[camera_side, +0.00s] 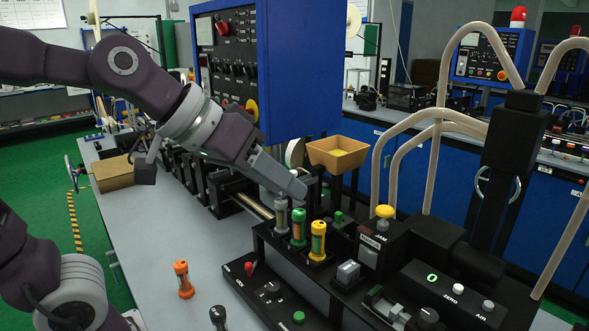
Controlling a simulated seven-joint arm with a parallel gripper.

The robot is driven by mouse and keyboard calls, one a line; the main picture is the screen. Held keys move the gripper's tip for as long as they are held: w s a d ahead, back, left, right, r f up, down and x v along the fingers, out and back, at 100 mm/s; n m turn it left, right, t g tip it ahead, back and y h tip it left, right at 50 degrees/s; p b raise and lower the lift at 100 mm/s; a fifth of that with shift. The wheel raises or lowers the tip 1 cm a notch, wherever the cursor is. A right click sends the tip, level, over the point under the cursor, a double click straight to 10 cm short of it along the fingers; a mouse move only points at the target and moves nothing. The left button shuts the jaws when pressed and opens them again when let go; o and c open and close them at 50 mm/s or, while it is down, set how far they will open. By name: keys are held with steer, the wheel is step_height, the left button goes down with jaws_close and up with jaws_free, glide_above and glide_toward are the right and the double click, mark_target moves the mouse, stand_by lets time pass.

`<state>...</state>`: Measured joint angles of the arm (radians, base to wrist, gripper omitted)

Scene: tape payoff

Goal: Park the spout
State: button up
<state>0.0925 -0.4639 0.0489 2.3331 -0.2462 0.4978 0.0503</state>
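My gripper (292,187) is at the centre, pointing down and right, just above a grey cylinder (281,214) at the left end of a black rack (262,243). One finger is seen side-on and hides the other, so its opening does not show. I cannot tell whether it touches the grey cylinder. A green-capped cylinder (299,228) and a yellow-capped cylinder (318,241) stand upright in the rack to its right. No part is clearly recognisable as the spout. Pale curved tubes (437,130) rise from the black fixture at right.
An orange cylinder (183,279) stands on the grey bench, left of a black button panel (262,289). A tan hopper (338,155) and a blue control cabinet (290,70) stand behind the gripper. A yellow knob (385,211) tops a black box. The bench's left part is mostly clear.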

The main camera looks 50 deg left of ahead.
steer(key=w+a+n+t, duration=0.1)
steer(key=w+n+t, duration=0.1)
steer(key=w, duration=0.8)
steer(key=n+t+y, duration=0.2)
steer(key=n+y, duration=0.4)
steer(key=y, duration=0.9)
glide_above(294, 171)
steer(key=v, duration=0.4)
step_height(294, 171, down, 3)
step_height(294, 171, down, 8)
steer(key=x, duration=0.7)
steer(key=shift+s+f, duration=0.1)
steer(key=shift+f, duration=0.15)
jaws_close()
